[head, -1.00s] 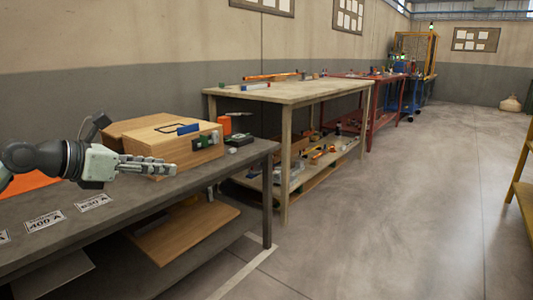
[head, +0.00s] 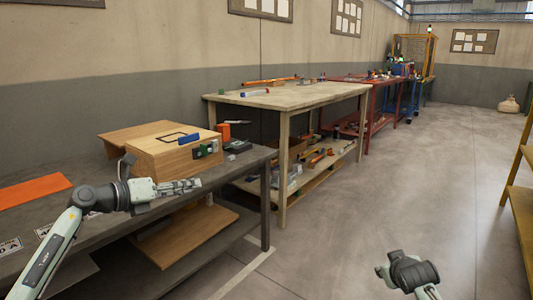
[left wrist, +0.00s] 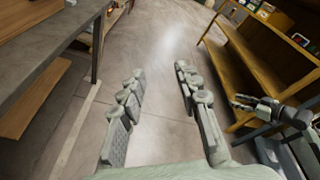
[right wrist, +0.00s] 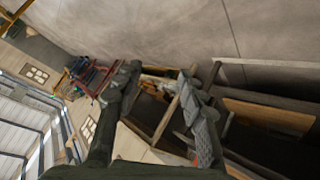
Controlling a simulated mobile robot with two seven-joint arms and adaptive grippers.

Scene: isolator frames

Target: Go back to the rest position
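My left gripper (head: 190,187) is in front of the near edge of the grey workbench in the head view, pointing right. In the left wrist view its two fingers (left wrist: 158,85) are spread, with only bare floor between them. My right gripper (head: 382,271) shows at the bottom right of the head view, over the open floor, with its fingers mostly out of sight. In the right wrist view its fingers (right wrist: 160,80) are apart, with nothing held between them.
The grey workbench (head: 110,222) carries a wooden box (head: 175,155) and an orange sheet (head: 30,190). A pale wooden table (head: 300,95) stands beyond it. Yellow shelving (head: 522,205) is at the right edge. The floor (head: 350,230) between is clear.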

